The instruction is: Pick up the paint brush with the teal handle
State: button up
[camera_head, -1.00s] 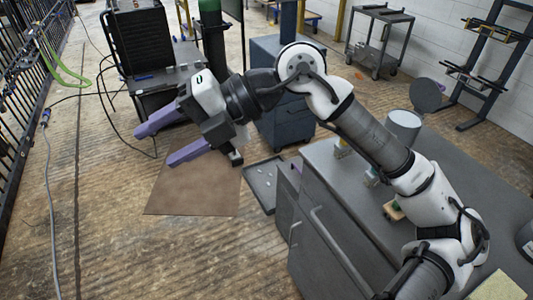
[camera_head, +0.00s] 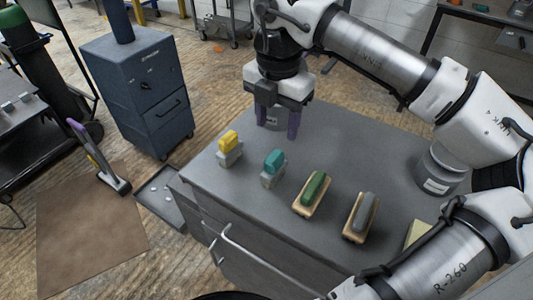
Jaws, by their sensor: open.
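The paint brush with the teal handle (camera_head: 273,161) stands on the grey cabinet top, its teal part up and a grey part below. My gripper (camera_head: 277,122) points down over the back part of the cabinet top, behind the teal brush. Its two purple fingers are apart. A grey round thing shows between or behind them, and I cannot tell if they touch it. The teal brush is clear of the fingers.
A yellow-handled brush (camera_head: 229,143) stands left of the teal one. A green-handled brush (camera_head: 315,187) and a grey-handled one (camera_head: 363,212) lie to the right. A grey can (camera_head: 437,170) stands at the right. A blue cabinet (camera_head: 150,95) stands on the floor behind.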

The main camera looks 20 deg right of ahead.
aim_at(276, 156)
jog(key=f, duration=0.4)
jog(key=f+p, duration=0.1)
jog(key=f, duration=0.3)
jog(key=shift+s, duration=0.2)
jog(key=shift+w+a+f+p, duration=0.1)
jog(key=shift+f+p, duration=0.5)
jog(key=shift+f, duration=0.8)
jog(key=shift+a+f+p, duration=0.1)
jog(key=shift+f+p, duration=0.45)
jog(key=shift+f, duration=0.8)
jog(key=c, duration=1.1)
jog(key=shift+d+r, duration=0.1)
jog(key=shift+r, duration=0.05)
notch_tip(276, 156, up, 10)
jog(key=shift+f+b, duration=0.1)
jog(key=shift+b, duration=1)
